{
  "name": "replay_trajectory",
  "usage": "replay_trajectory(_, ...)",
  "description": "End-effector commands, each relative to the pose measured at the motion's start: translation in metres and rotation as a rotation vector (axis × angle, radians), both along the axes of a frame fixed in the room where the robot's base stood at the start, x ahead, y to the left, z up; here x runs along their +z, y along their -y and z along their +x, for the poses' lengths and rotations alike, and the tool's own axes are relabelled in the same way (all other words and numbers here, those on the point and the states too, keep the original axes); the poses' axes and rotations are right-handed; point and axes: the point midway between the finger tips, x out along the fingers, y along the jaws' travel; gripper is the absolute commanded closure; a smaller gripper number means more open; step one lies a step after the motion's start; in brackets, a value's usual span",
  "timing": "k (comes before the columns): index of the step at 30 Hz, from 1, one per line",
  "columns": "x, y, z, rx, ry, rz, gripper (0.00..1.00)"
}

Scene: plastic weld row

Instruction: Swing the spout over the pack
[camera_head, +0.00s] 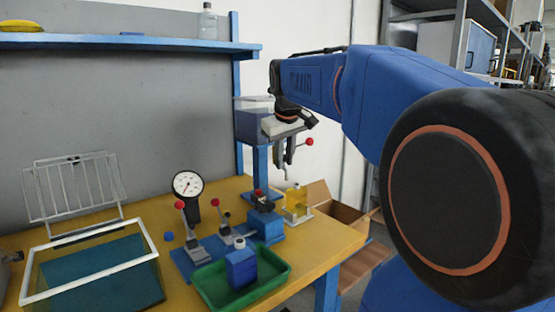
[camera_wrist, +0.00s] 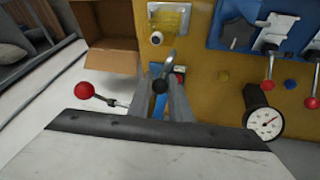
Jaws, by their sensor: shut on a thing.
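My gripper (camera_head: 286,160) is above the right part of the yellow bench, below the end of my blue arm. In the wrist view its fingers (camera_wrist: 168,98) are shut on a grey curved tube, apparently the spout (camera_wrist: 169,60), whose dark round end faces the camera. A rod with a red ball (camera_wrist: 84,90) sticks out beside the fingers; the red ball (camera_head: 310,142) also shows in the head view. A clear yellow container with a white cap (camera_head: 297,199), perhaps the pack, stands on the bench below; it also shows in the wrist view (camera_wrist: 176,18). The spout's base is hidden.
A blue fixture (camera_head: 200,256) with red-knobbed levers, a dial gauge (camera_head: 187,186) and a green tray (camera_head: 271,285) holding a blue bottle (camera_head: 240,266) stand to the left. A blue post (camera_head: 261,170) rises behind. An open cardboard box (camera_head: 340,212) lies beyond the bench edge.

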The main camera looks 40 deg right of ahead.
Motion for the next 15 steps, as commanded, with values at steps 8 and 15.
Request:
replay_trajectory(8,-0.001,0.017,-0.005,0.197,-0.003,0.0,1.0)
replay_trajectory(15,-0.001,0.025,-0.005,0.315,-0.002,-0.001,1.0)
